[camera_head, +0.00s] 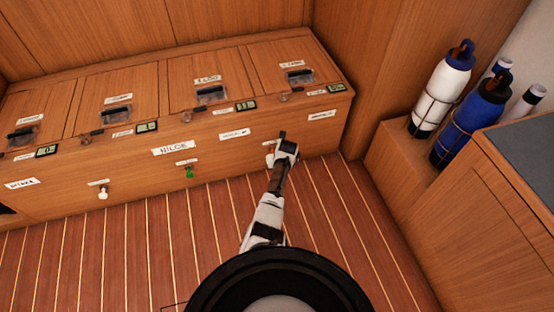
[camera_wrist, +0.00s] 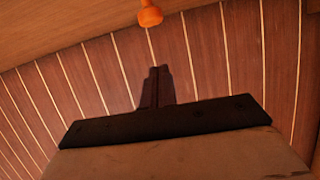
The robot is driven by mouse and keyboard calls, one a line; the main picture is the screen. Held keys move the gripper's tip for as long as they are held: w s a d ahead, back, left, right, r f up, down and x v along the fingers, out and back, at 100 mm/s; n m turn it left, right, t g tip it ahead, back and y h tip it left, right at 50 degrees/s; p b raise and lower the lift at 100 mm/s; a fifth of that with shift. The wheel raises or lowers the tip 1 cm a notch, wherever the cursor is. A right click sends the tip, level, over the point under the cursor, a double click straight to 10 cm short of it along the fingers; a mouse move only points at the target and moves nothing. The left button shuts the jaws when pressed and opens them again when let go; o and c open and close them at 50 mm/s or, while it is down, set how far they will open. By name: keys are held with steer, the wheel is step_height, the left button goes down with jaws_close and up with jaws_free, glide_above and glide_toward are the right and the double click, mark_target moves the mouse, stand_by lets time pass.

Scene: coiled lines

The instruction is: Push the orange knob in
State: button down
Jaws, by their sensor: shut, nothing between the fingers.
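The orange knob (camera_wrist: 150,14) shows at the top edge of the wrist view, sticking out from a wooden panel (camera_wrist: 60,30). In the head view my arm and gripper hide most or all of it. My gripper (camera_head: 282,136) is at the right part of the wooden bench front, close to it. In the wrist view its dark fingers (camera_wrist: 156,74) are shut together and empty. They point towards the knob, nearly in line with it, with a gap between in the picture.
A green knob (camera_head: 189,173) and a white knob (camera_head: 102,194) stick out of the bench front further left. Latched lids (camera_head: 210,82) line the bench top. Bottles (camera_head: 442,88) stand in racks at right. The striped floor (camera_head: 130,255) is clear.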

steer(key=p+v, duration=0.7)
steer(key=p, duration=0.1)
steer(key=shift+f, duration=0.1)
